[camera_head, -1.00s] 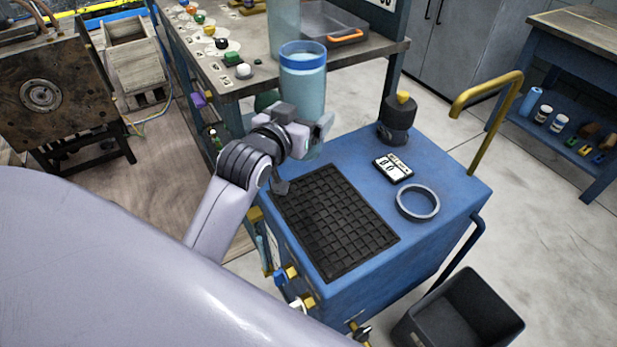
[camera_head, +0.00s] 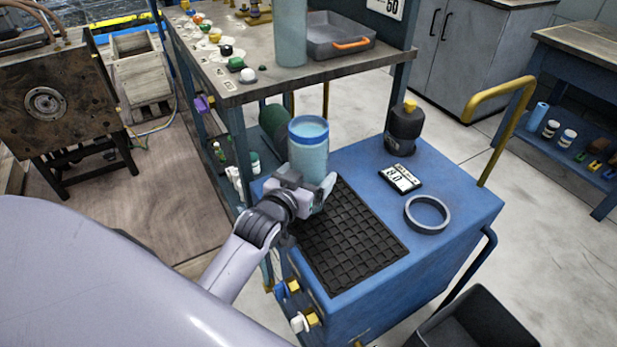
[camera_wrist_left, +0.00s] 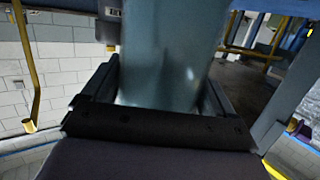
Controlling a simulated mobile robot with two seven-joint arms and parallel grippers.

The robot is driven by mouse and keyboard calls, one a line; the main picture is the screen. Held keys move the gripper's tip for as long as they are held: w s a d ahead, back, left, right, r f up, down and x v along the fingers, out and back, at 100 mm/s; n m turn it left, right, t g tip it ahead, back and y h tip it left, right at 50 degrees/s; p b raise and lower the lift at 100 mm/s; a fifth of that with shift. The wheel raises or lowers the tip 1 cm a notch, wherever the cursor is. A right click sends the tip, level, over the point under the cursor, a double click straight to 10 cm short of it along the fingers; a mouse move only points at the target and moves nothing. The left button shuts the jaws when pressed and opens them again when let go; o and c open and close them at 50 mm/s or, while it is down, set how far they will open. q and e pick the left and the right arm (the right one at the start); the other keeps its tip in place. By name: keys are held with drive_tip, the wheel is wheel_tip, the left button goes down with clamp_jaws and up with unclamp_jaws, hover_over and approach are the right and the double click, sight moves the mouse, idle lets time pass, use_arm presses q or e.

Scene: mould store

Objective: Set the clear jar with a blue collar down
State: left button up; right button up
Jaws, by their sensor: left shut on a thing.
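The clear jar with a blue collar (camera_head: 308,150) is upright at the far left end of the blue cart, by the black grid mat (camera_head: 352,245). My left gripper (camera_head: 313,193) is shut around its lower part. The gripper hides the jar's base, so I cannot tell whether it touches the cart or mat. In the left wrist view the jar (camera_wrist_left: 170,50) stands between the two fingers of my left gripper (camera_wrist_left: 158,90). My right gripper is not in view.
On the blue cart top (camera_head: 455,195) are a grey ring (camera_head: 427,214), a small display unit (camera_head: 400,178) and a dark bottle with a yellow cap (camera_head: 404,130). A workbench (camera_head: 240,90) behind holds another clear cylinder (camera_head: 291,35) and a grey tray (camera_head: 325,42). Most of the mat is bare.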

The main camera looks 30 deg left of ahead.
use_arm(q)
drive_tip(key=shift+r, duration=0.15)
drive_tip(key=o, duration=1.6)
drive_tip(key=shift+f, duration=0.25)
drive_tip(key=shift+r, duration=0.25)
drive_tip(key=shift+s, duration=0.3)
drive_tip(key=p+v, duration=0.2)
drive_tip(key=v, duration=0.9)
drive_tip(key=shift+s, duration=0.25)
